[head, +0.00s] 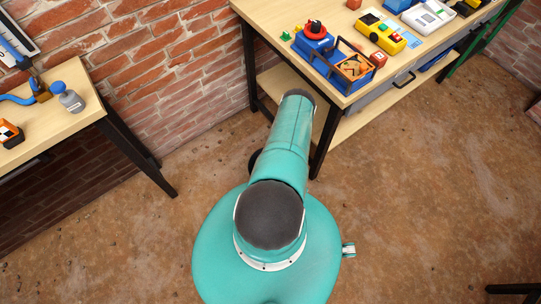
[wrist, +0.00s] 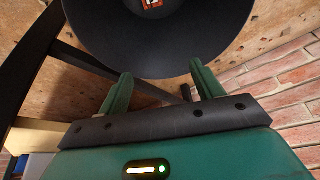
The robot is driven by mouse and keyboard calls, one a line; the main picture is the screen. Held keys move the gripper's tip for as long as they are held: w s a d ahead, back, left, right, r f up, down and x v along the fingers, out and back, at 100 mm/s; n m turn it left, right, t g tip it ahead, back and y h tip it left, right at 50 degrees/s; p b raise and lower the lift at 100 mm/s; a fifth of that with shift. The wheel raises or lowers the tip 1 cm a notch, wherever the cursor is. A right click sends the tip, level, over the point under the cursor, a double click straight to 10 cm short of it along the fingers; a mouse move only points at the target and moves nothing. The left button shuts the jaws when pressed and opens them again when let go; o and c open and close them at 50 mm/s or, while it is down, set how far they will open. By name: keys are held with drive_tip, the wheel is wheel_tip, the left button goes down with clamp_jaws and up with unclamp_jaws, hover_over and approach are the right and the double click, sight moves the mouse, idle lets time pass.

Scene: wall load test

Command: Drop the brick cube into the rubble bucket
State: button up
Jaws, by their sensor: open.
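In the wrist view, my gripper (wrist: 160,88) has its two green fingers spread apart with nothing between them. Beyond the fingertips is a wide, round black bucket (wrist: 165,58), cut off by the top of the picture. A small red-orange cube with a pale mark, seemingly the brick cube (wrist: 152,3), shows inside the bucket at the top edge, only partly in frame. It is apart from my fingers. In the head view my arm hides the gripper, and I cannot make out the cube in the bucket there.
A wooden workbench (head: 262,12) at upper right carries a blue crate (head: 345,82), a yellow device (head: 382,36) and a red block (head: 378,58). The brown floor (head: 430,180) at right is largely clear.

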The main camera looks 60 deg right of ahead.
drive_tip(key=v, duration=1.3)
drive_tip(key=shift+w, duration=0.15)
